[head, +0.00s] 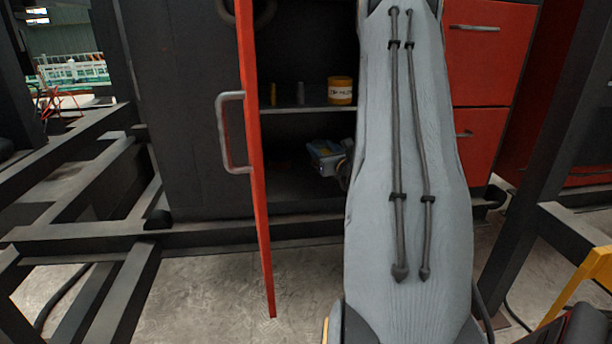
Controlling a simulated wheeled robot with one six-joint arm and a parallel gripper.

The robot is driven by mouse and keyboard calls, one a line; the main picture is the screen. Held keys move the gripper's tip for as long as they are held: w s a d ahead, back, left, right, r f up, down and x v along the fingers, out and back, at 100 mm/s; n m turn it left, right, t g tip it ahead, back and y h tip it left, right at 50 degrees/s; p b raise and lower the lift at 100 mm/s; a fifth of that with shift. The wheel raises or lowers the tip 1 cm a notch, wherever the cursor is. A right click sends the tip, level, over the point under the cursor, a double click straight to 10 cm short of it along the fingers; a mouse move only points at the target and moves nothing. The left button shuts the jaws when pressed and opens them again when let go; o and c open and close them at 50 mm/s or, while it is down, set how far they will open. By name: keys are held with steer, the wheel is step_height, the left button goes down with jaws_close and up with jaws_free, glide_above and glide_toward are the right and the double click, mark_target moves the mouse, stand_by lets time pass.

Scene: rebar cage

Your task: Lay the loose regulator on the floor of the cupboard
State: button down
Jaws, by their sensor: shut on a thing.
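The cupboard (190,120) stands open, with its red door (256,150) swung out edge-on towards me. A small blue, grey and yellow thing (325,155) shows low in the lower compartment, above the dark cupboard floor (295,195). Its right side runs behind my arm. I cannot tell whether it is the regulator, nor whether it rests on the floor. My raised grey arm covers the right part of the opening, and my gripper is hidden behind it.
A shelf (300,109) crosses the cupboard, bearing a yellow tub (340,90) and small dark items. Red drawers (470,135) are to the right. The door's grey handle (232,132) sticks out left. Dark bars (95,210) flank the left. Concrete floor (215,290) shows in front.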

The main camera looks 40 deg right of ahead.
steer(key=shift+d+f+b, duration=0.1)
steer(key=shift+f+b, duration=0.9)
steer(key=shift+f, duration=3.65)
steer(key=shift+f, duration=0.2)
steer(key=c, duration=0.9)
jaws_free()
steer(key=shift+s+r, duration=0.1)
steer(key=shift+r, duration=0.05)
steer(key=p+v, duration=0.2)
steer(key=v, duration=1)
